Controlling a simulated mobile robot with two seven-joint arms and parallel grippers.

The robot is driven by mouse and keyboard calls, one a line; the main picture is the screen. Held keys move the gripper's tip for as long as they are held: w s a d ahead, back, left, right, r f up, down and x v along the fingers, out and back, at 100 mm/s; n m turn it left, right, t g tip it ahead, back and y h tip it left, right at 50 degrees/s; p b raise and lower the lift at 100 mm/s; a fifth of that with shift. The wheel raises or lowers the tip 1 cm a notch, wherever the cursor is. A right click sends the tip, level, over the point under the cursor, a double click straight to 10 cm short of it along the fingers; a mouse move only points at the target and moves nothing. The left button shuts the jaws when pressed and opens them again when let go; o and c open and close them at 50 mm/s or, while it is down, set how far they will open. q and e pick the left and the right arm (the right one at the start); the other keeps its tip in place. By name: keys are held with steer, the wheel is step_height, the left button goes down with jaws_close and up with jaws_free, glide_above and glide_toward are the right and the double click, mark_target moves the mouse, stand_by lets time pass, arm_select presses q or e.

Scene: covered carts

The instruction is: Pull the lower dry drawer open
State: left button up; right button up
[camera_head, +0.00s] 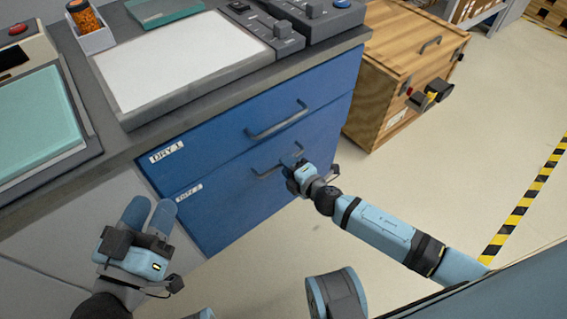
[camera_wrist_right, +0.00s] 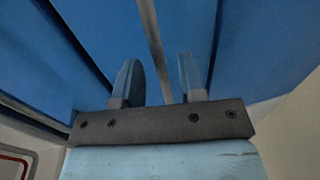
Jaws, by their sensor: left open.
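The lower blue drawer (camera_head: 225,208), with a small label that looks like DRY 2, appears shut below the drawer marked DRY 1 (camera_head: 225,140). Its grey bar handle (camera_head: 265,174) is partly hidden by my right gripper (camera_head: 294,172). In the right wrist view, the handle (camera_wrist_right: 153,40) runs between the two fingers of my right gripper (camera_wrist_right: 157,80). The fingers stand apart, with gaps beside the bar, so it looks open around the handle. My left gripper (camera_head: 149,214) is open and empty, in front of the cabinet's left part.
The counter above holds a white panel (camera_head: 180,60), a teal-topped device (camera_head: 35,125) and an orange jar (camera_head: 84,17). A wooden crate (camera_head: 395,75) stands right of the cabinet. The floor (camera_head: 460,150) at the right is clear, with a striped line.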

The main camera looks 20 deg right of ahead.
steer(key=shift+x, duration=1.2)
jaws_close()
steer(key=shift+s, duration=0.1)
